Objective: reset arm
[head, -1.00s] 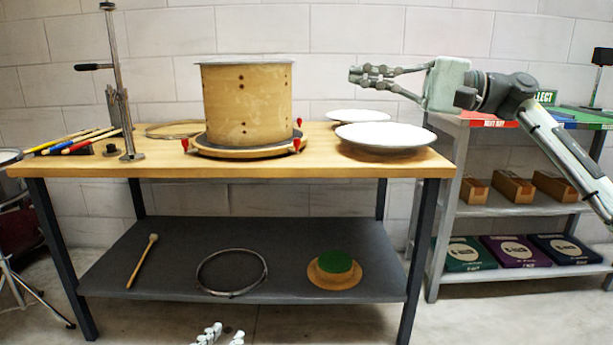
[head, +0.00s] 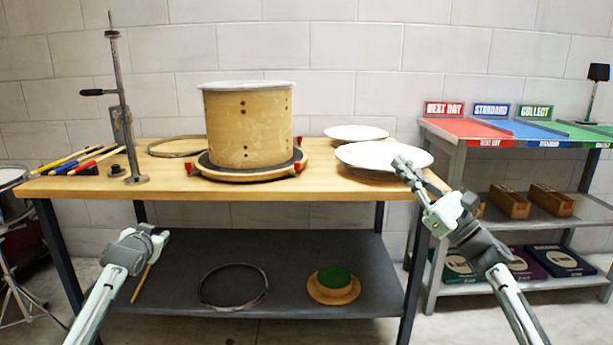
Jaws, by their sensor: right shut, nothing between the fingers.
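My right gripper (head: 402,168) is shut and empty. Its arm comes up from the bottom right, and its fingertips overlap the right edge of the near white drumhead (head: 370,155) in the head view. I cannot tell whether they touch. My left gripper (head: 148,238) is in front of the bench's lower shelf, at the left. Its fingers are too small and too hidden by the wrist to tell open from shut. A wooden drum shell (head: 248,125) with a pale head on top stands upright on a round base at the middle of the bench.
The bench top (head: 90,187) also holds a metal stand (head: 122,90), coloured sticks (head: 75,160), a hoop (head: 165,146) and a second white drumhead (head: 356,132). The lower shelf (head: 200,250) holds a hoop, a mallet and a green pad (head: 333,278). A labelled rack (head: 440,210) stands right.

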